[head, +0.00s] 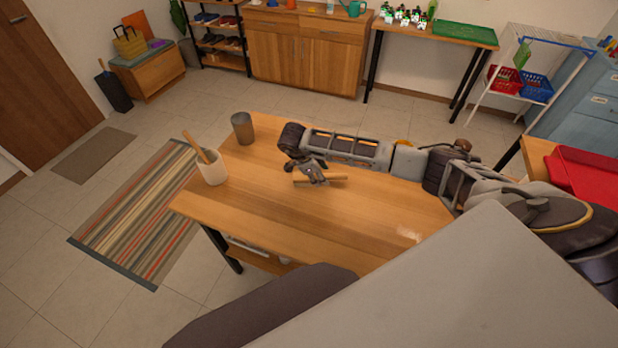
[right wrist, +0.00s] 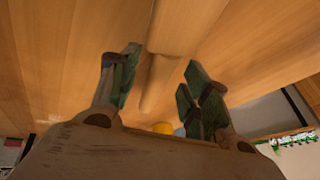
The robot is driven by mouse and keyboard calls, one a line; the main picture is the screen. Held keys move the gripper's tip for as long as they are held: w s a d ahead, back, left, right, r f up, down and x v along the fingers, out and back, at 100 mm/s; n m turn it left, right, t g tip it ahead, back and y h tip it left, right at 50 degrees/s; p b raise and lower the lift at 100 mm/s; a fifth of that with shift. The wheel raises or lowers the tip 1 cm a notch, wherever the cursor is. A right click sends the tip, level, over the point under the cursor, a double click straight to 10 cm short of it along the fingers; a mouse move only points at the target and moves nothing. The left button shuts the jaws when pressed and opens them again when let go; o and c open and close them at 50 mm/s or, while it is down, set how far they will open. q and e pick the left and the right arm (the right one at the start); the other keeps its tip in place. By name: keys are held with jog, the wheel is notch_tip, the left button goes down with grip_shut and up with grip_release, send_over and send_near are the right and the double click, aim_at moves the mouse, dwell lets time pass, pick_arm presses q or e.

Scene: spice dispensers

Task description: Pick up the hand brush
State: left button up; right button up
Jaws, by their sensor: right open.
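The hand brush (head: 336,178) lies on the wooden table (head: 265,215), mostly under my right gripper. It looks like a plain wooden piece; its bristles are not visible. My right gripper (head: 316,179) is over it, reaching in from the right. In the right wrist view, the open fingers (right wrist: 162,62) stand on either side of the brush's wooden handle (right wrist: 158,84), with a gap on each side. The wider part of the brush (right wrist: 186,24) extends away beyond the fingertips. My left gripper is not in view.
A white cup (head: 212,170) with wooden utensils and a grey tumbler (head: 242,128) stand at the table's left end. The front of the tabletop is clear. A red tray (head: 585,180) lies on another surface at right.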

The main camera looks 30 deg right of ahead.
jog(key=shift+d+f, duration=0.2)
jog(key=shift+f, duration=0.25)
grip_shut()
dwell(0.3)
